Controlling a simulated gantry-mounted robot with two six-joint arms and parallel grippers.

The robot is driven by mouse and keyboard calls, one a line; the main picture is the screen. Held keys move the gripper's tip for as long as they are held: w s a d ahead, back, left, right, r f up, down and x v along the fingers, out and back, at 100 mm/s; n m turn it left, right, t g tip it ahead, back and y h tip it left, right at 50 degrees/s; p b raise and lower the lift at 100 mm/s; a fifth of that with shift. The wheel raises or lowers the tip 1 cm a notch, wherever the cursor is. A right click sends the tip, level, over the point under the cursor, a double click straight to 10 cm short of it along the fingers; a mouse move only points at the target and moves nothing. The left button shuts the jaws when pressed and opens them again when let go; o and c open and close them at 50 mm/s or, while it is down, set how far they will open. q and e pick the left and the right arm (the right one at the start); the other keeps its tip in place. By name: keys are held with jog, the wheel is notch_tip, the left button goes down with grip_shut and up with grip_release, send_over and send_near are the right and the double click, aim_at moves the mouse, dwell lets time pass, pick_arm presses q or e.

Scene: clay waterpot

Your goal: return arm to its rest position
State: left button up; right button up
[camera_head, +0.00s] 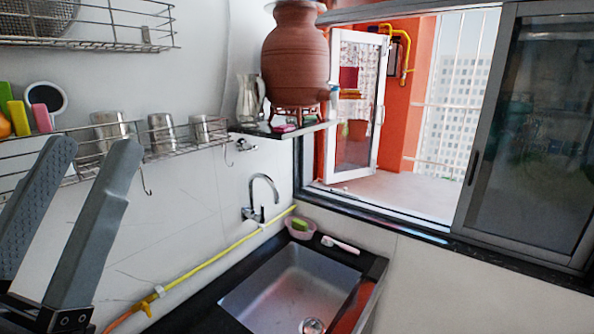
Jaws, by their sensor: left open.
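My left gripper (98,150) is at the lower left, its two grey fingers pointing up and apart. It is open, with nothing between the fingers. It shows in front of the wall and the wire rack. A small tap (333,92) shows on the pot's right side. My right gripper is not in view.
A wire rack (185,148) with metal cups (162,132) runs along the left wall. A steel glass-like jug (248,98) stands beside the pot. Below are a faucet (262,195), a yellow hose (215,258) and a sink (290,285). The window (357,100) is open at right.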

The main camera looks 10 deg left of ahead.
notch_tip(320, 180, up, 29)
jog(key=p, duration=2.7)
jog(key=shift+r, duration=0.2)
